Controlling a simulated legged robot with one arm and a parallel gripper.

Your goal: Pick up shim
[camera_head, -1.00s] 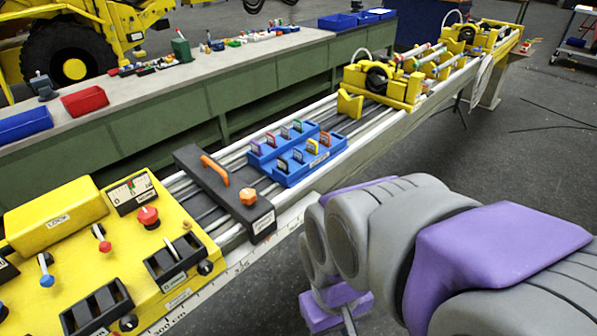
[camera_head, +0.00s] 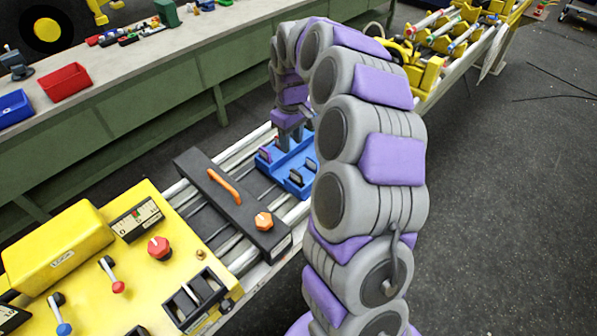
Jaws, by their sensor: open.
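The blue shim tray (camera_head: 283,181) sits on the rails of the boom. A purple-edged shim (camera_head: 265,155) stands at its left side, and dark shims (camera_head: 297,176) stand near its front. My arm hides the tray's right part and any shims there. My gripper (camera_head: 291,138) points down over the back of the tray, open. Its fingertips are small and partly hidden, and I cannot tell whether a shim is between them.
A black crossbar (camera_head: 222,200) with an orange handle and knob lies across the rails left of the tray. A yellow control panel (camera_head: 90,215) with levers is at lower left. Yellow clamps (camera_head: 425,75) stand beyond my arm. A green workbench (camera_head: 130,140) runs behind.

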